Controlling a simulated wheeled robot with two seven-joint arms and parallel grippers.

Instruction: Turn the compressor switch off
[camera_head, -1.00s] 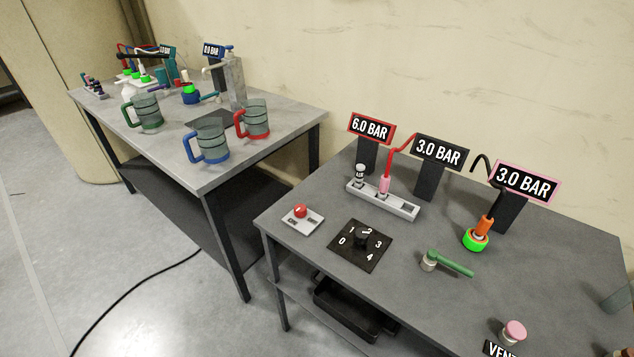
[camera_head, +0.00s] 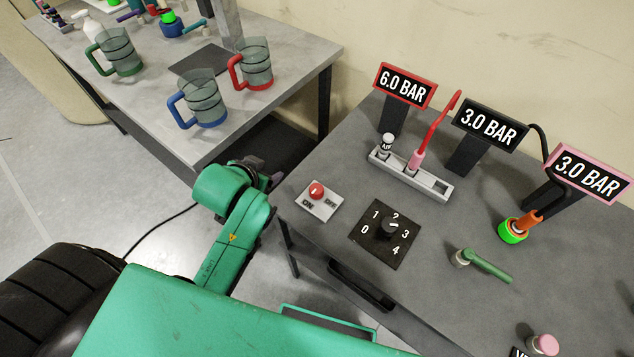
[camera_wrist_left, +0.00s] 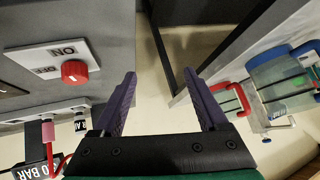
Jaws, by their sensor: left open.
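The compressor switch is a red round knob (camera_head: 317,190) on a pale plate (camera_head: 325,213) marked ON and OFF, at the table's near left corner. I cannot tell for certain which label the knob points to. The knob also shows in the left wrist view (camera_wrist_left: 75,71), left of the fingers. My left gripper (camera_head: 267,174) is beside that corner, left of the plate and apart from it. In the left wrist view its two purple fingers (camera_wrist_left: 160,80) are spread, with nothing between them. My right gripper is not in view.
A black 0–4 dial (camera_head: 390,226) lies right of the switch. A grey socket strip (camera_head: 430,183) with a pink plug stands behind, near the 6.0 BAR sign (camera_head: 403,86). A green lever (camera_head: 487,266) is farther right. Mugs stand on the other table (camera_head: 300,62).

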